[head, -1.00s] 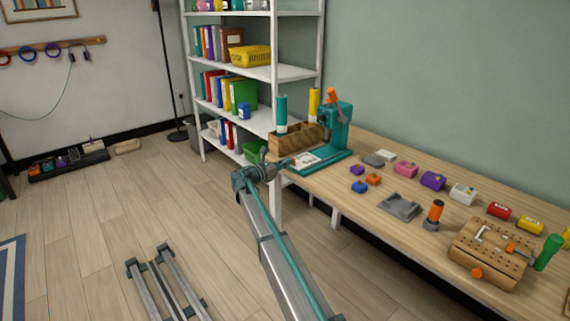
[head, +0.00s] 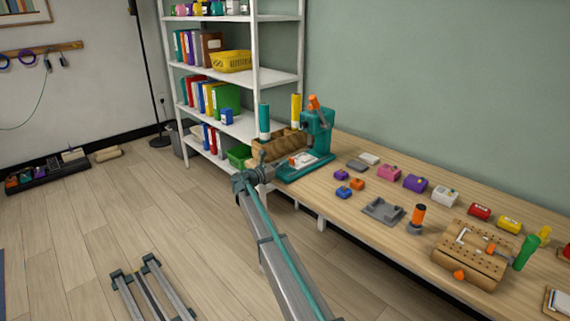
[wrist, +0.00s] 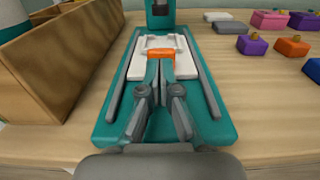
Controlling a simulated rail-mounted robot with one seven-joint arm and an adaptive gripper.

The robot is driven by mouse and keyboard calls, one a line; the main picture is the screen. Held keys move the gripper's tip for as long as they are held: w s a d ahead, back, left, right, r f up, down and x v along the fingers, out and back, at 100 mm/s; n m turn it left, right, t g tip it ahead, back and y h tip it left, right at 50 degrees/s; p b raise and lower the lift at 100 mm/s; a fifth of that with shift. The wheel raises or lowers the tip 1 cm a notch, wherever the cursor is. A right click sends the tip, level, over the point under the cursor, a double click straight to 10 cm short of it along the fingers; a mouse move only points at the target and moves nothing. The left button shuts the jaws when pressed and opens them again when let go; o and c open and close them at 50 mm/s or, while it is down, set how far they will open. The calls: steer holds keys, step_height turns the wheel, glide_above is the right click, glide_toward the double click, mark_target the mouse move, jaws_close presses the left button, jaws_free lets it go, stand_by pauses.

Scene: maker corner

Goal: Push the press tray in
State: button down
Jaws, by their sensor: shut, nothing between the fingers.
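The teal press (head: 318,128) stands at the left end of the workbench, with an orange part on top. Its white tray (head: 302,159) lies on the teal base, between the grey side rails, and shows in the wrist view (wrist: 186,66). An orange piece (wrist: 166,55) is at the middle of the tray's near side. My gripper (wrist: 161,64) is shut and empty, its fingertips low over the base and up against the orange piece; exact contact is hard to tell. The tray's far edge lies close to the press column (wrist: 160,14).
A wooden box (wrist: 62,58) stands close along the left of the press base. Small coloured blocks (head: 342,191), a grey holder (head: 383,210) and a wooden pegboard block (head: 470,254) sit to the right. A shelf unit (head: 259,75) stands behind.

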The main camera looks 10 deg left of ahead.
steer(key=v, duration=1.2)
steer(key=w+d+r+m+g+y+p, duration=0.25)
steer(key=d+r+g+p, duration=0.2)
steer(key=r+p, duration=0.75)
step_height(320, 180, down, 3)
steer(key=a+n+g+y, duration=0.3)
steer(key=shift+m+t, duration=0.25)
steer(key=p+x, duration=0.2)
steer(key=x, duration=0.8)
steer(key=shift+s+d+f, duration=0.1)
steer(key=shift+s, duration=0.05)
steer(key=shift+w+d+p, duration=0.3)
steer(key=shift+w+d, duration=0.4)
steer(key=shift+w, duration=0.2)
steer(key=shift+w+d, duration=0.4)
steer(key=shift+w, duration=0.05)
